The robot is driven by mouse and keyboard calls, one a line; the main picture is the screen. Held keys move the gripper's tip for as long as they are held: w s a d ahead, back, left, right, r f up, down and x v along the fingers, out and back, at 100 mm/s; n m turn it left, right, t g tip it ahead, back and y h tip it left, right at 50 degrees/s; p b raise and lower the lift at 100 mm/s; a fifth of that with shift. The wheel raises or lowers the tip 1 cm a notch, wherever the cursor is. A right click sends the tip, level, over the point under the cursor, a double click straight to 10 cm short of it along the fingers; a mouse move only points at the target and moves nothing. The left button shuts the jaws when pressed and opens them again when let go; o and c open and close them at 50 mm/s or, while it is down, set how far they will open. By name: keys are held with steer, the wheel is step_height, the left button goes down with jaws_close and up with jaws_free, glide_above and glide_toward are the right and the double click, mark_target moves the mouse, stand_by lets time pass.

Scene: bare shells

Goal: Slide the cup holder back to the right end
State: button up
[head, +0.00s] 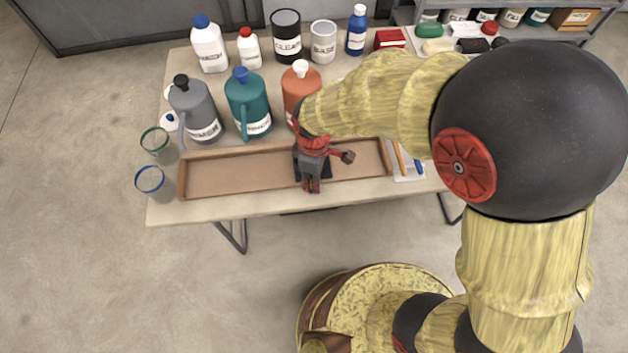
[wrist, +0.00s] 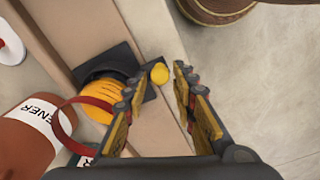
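The cup holder is a dark square plate with a black ring, seen in the wrist view (wrist: 118,58). An orange ribbed round piece (wrist: 95,98) sits at the ring, and a yellow knob (wrist: 158,72) stands at the plate's edge. The holder sits in the long shallow wooden tray (head: 235,172), right of the tray's middle in the head view, mostly hidden behind my gripper. My gripper (wrist: 155,90) is open and empty, with the knob beyond its fingertips, apart from them as far as I can tell. The gripper also shows over the tray in the head view (head: 312,180).
Teal (head: 249,105) and grey (head: 196,112) jugs stand left. The tray's right stretch (head: 360,165) looks clear.

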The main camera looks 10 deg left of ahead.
steer(key=shift+f, duration=0.55)
jaws_close()
stand_by(0.5)
